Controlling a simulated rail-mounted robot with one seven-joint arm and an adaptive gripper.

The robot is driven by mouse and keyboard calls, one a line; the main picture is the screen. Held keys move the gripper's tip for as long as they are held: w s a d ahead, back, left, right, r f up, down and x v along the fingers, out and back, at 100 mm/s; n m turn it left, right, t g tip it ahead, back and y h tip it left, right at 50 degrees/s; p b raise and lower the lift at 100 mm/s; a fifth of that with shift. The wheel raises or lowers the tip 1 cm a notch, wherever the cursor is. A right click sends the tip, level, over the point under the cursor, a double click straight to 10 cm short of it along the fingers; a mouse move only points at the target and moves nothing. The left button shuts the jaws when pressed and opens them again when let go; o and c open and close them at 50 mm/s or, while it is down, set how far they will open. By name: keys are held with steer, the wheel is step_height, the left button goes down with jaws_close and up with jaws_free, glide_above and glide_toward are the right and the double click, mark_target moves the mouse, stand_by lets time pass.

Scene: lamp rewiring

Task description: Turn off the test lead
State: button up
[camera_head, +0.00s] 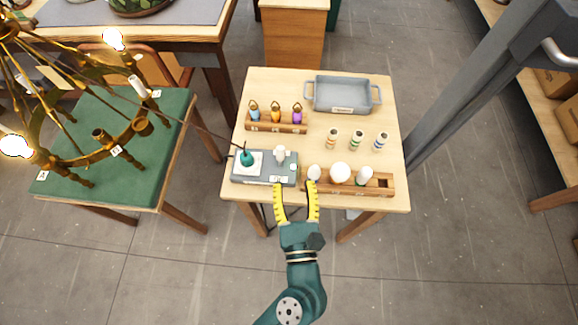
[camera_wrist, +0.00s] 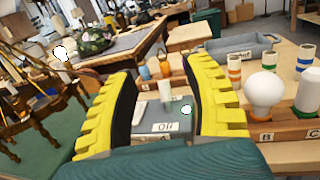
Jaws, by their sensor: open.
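The test lead's grey box (camera_head: 265,181) sits at the left front of the small wooden table. A teal plug-like piece (camera_head: 247,158) stands on a white pad at its left, and a pale upright piece (camera_head: 280,155) stands nearer its right. A thin dark lead runs from the box toward the brass chandelier (camera_head: 118,138). My gripper (camera_head: 296,186) is open and empty at the box's front right edge. In the wrist view the grey box (camera_wrist: 150,108) shows between the yellow fingers, with a white label that is hard to read. Two chandelier bulbs glow, one the upper bulb (camera_head: 113,40).
A wooden rack (camera_head: 350,190) with white bulbs stands close right of my gripper. Behind are a rack of colored pieces (camera_head: 262,127), several banded sockets (camera_head: 356,140) and a grey tray (camera_head: 342,108). The green-topped table (camera_head: 90,180) holds the chandelier at left.

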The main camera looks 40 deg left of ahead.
steer(key=b, duration=0.3)
glide_toward(281, 154)
steer(key=v, duration=0.5)
steer(key=shift+m+g+h, duration=0.3)
steer(key=x, duration=1)
steer(key=r+x, duration=0.1)
steer(key=x, duration=0.5)
steer(key=shift+a+b, duration=0.1)
steer(key=shift+b, duration=0.25)
jaws_close()
